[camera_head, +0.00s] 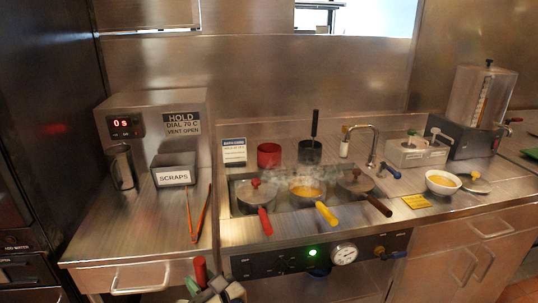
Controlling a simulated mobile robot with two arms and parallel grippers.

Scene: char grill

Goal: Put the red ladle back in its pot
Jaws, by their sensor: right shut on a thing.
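My right gripper (212,290) is at the bottom edge of the head view, in front of the counter. It is shut on the red ladle (200,268), whose red handle stands up above the jaws. The ladle's lower part is hidden or out of frame. A red pot (269,155) stands at the back of the counter, well apart from the gripper, and no handle rises from it. Beside it a dark pot (309,155) holds a black-handled ladle (314,123). My left gripper is not in view.
Tongs (200,222) lie left. A scraps bin (174,174) and white bowl (442,182) flank the well.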

